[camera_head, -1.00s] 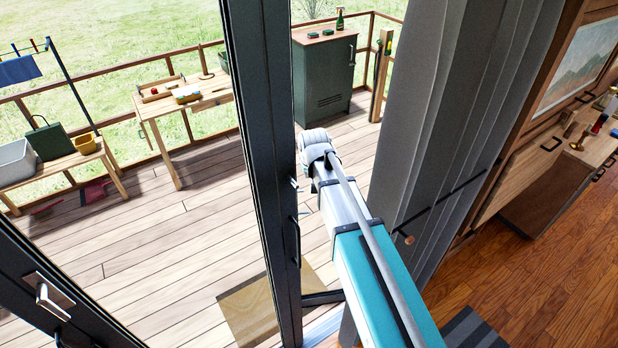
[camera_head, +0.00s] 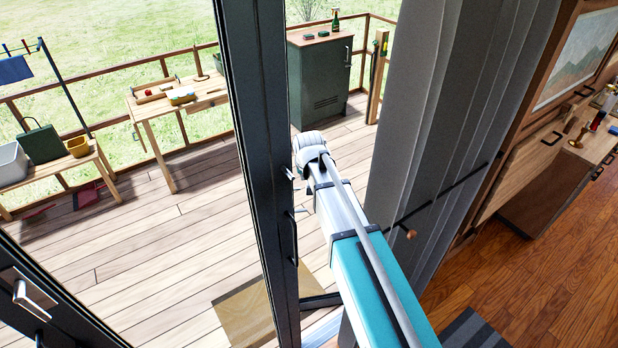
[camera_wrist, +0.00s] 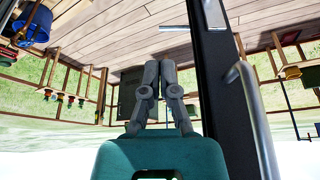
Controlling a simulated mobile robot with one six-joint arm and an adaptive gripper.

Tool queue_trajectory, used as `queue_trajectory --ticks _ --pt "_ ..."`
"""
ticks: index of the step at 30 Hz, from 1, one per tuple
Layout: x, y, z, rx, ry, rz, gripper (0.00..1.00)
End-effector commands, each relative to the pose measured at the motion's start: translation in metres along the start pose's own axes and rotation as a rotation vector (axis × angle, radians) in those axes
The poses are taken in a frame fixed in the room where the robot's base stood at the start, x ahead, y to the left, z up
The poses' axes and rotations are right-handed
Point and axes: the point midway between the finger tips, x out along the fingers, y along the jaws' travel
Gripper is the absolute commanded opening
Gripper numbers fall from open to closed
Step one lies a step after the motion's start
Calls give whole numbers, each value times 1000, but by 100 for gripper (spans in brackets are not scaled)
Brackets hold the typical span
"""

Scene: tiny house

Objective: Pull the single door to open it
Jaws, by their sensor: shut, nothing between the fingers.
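A dark-framed door upright (camera_head: 262,150) stands in the middle of the head view, with a slim black bar handle (camera_head: 293,238) on it. Another dark frame with a silver lever handle (camera_head: 35,300) is at lower left; I cannot tell which part belongs to the single door. In the wrist view my gripper (camera_wrist: 160,65) is shut and empty, beside a dark upright (camera_wrist: 215,60) with a grey bar handle (camera_wrist: 255,115). The fingers appear apart from both.
A grey curtain (camera_head: 425,130) hangs close to the right of my arm. Outside, the wooden deck (camera_head: 150,240) holds a workbench (camera_head: 148,110), a green cabinet (camera_head: 320,80) and a low bench (camera_head: 50,170). A doormat (camera_head: 245,315) lies by the threshold.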

Motion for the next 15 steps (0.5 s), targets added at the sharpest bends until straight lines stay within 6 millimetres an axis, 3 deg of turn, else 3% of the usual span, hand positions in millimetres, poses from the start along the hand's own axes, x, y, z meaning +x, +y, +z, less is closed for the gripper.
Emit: queue_trajectory --ticks 15 --pt "46 -1 1 -1 0 0 0"
